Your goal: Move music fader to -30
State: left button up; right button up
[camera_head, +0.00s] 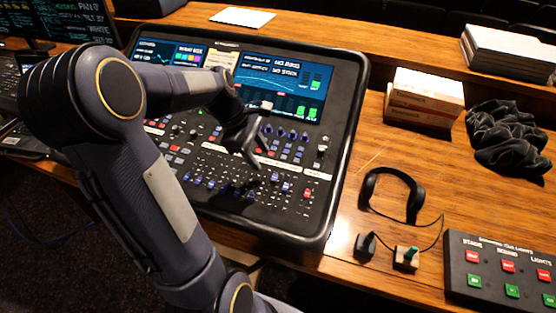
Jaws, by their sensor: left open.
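The mixing desk (345,150) is a black console with screens at its top and rows of knobs, buttons and faders below. My left arm comes in from the left and crosses the desk. My left gripper (262,158) is open and empty over the middle of the panel, above the control rows. I cannot tell whether its fingertips touch the panel. Blue fader caps (232,187) stand in a row along the lower panel. The labels are too small to read, so I cannot tell which is the music fader. My arm hides the desk's left part. My right gripper is not in view.
A button box (500,270) is at the lower right.

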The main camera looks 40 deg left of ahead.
aim_at(273, 177)
pick_arm(q)
jog(key=x, duration=0.7)
jog(key=shift+s+d+f, duration=0.1)
jog(key=shift+f, duration=0.1)
grip_shut()
